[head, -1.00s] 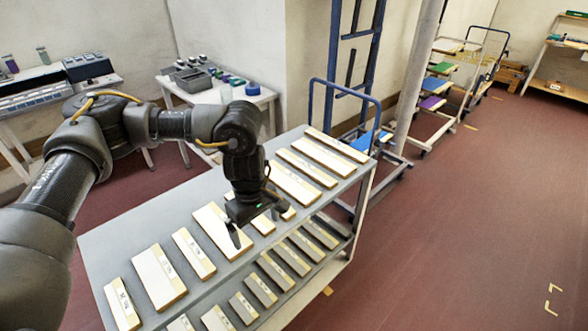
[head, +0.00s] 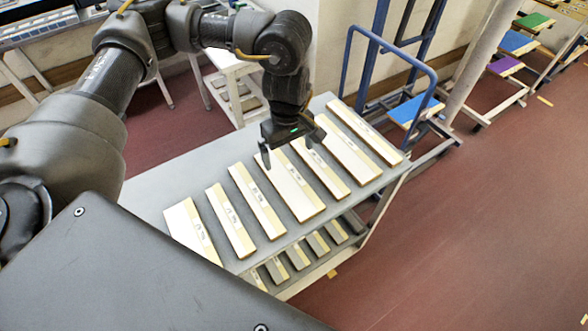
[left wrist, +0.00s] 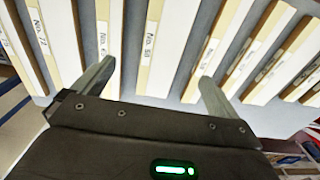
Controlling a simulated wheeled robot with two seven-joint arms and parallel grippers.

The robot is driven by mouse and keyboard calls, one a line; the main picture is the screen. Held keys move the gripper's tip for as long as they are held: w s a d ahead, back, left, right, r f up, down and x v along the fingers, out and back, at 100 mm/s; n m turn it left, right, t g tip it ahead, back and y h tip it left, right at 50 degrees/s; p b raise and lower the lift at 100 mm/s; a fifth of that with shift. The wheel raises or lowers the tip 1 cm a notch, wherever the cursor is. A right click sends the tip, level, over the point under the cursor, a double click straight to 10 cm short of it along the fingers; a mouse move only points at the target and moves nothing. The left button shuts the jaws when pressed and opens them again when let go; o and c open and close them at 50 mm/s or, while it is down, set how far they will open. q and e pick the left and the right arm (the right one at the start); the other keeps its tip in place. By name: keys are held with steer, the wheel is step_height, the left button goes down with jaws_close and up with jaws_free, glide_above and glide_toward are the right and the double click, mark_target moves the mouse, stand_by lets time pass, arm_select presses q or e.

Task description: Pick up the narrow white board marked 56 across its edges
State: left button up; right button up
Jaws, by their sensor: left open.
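Several white boards with wood-coloured edges and small number labels lie in a row on the grey rack top (head: 150,185). A wide board (head: 298,200) is below my left gripper (head: 289,152), with narrower boards on both sides, such as one at its left (head: 257,203) and one at its right (head: 325,172). In the left wrist view, my open, empty fingers (left wrist: 153,78) are on either side of a board (left wrist: 165,60) whose label looks like 56 or 58. I cannot tell for sure which board is marked 56. My right gripper is out of view.
More boards lie on the lower shelf (head: 285,280). A blue-framed cart (head: 350,60) stands behind the rack's right end. A white side table (head: 225,62) is at the back. The red floor on the right (head: 480,220) is clear.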

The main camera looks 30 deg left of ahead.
mark_target(287, 180)
arm_select(q)
steer(key=f, duration=0.4)
steer(key=shift+s+d+p, duration=0.15)
steer(key=shift+s+p, duration=0.1)
steer(key=shift+p, duration=0.05)
steer(key=shift+w+f, duration=0.45)
steer(key=shift+f, duration=0.2)
steer(key=shift+s+f, duration=0.15)
steer(key=shift+f, duration=0.05)
steer(key=shift+s, duration=0.25)
steer(key=shift+s+a+f+p, duration=0.1)
steer(key=shift+a+f+p, duration=0.1)
steer(key=shift+p, duration=0.1)
steer(key=f, duration=0.2)
steer(key=f+p, duration=0.1)
steer(key=shift+a+f, duration=0.25)
steer(key=shift+f, duration=0.55)
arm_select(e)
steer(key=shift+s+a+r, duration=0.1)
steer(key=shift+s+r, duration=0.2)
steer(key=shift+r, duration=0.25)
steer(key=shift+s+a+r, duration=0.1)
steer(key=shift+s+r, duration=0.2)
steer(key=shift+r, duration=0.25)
